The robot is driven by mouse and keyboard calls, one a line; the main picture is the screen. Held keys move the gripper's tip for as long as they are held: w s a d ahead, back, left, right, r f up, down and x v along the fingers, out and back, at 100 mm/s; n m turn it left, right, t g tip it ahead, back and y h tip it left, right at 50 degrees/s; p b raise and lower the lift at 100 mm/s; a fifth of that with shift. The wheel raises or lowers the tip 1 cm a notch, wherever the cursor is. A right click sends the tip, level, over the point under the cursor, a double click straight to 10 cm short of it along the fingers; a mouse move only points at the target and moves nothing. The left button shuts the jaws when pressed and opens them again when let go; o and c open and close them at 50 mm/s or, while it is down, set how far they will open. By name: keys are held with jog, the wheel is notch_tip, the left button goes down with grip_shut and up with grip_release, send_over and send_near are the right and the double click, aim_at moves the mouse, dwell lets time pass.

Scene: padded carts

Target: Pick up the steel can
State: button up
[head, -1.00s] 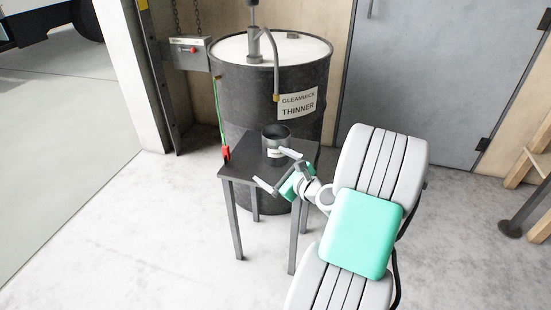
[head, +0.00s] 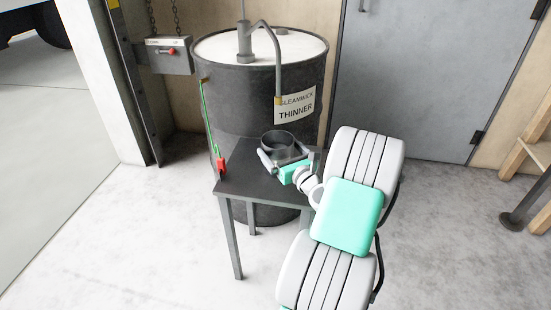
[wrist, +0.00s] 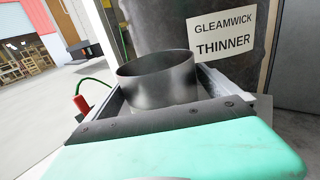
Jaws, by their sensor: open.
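The steel can (head: 277,139) is an open-topped dark grey cylinder standing upright on a small dark table (head: 240,183). In the wrist view the steel can (wrist: 157,82) is between my two fingers, its open rim facing up. My gripper (head: 283,155) is open, with one finger on each side of the can at about its upper body. In the wrist view my gripper (wrist: 163,92) shows a finger left and right of the can; contact is not clear. The can's lower part is hidden behind my gripper.
A large dark drum (head: 240,95) labelled thinner stands right behind the table, with a pump and bent spout (head: 277,70) above and beside the can. A green wire with a red clamp (head: 222,166) hangs at the table's left edge. Open floor lies left.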

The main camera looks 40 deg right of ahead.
aim_at(271, 139)
jog(key=x, duration=0.3)
jog(key=shift+w+a+b, duration=0.1)
jog(key=shift+w+b, duration=0.05)
jog(key=shift+b, duration=0.2)
jog(key=shift+w+r, duration=0.1)
jog(key=shift+w, duration=0.2)
jog(key=c, duration=1.7)
jog(key=shift+c, duration=0.6)
